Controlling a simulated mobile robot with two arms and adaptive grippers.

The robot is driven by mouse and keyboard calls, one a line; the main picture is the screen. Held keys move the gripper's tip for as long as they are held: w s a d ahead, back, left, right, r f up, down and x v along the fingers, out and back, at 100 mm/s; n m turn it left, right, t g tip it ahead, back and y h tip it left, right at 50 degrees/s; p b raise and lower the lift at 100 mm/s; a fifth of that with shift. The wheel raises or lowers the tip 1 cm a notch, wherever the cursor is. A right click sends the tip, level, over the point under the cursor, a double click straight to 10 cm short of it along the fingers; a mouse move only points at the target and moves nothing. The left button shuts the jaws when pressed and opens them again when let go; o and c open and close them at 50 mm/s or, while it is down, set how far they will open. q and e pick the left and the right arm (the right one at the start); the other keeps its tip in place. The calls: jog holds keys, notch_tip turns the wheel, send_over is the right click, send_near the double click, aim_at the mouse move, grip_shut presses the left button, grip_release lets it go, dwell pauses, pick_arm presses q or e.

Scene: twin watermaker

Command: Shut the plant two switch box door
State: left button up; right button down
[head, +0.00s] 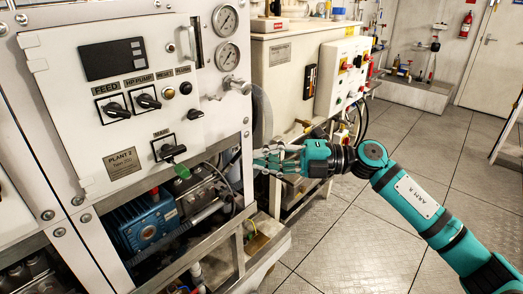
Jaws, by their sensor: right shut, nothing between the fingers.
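The plant two switch box door (110,125) is the white panel at the left, with a dark display, labelled rotary switches and a "PLANT 2" plate. A dark upright handle (195,42) sits near its upper right edge. My left gripper is not in view.
Two gauges (226,37) and a valve (236,84) sit right of the door. A blue pump (146,219) stands below it, behind frame rails. Another white control box (343,75) stands behind my right arm. The tiled floor (360,235) at the right is clear.

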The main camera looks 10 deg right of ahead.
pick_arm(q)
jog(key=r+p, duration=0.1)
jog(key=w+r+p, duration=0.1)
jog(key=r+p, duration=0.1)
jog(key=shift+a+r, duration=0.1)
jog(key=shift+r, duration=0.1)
pick_arm(e)
jog(key=w+a, duration=0.6)
jog(key=a, duration=0.5)
jog(key=shift+d, duration=0.1)
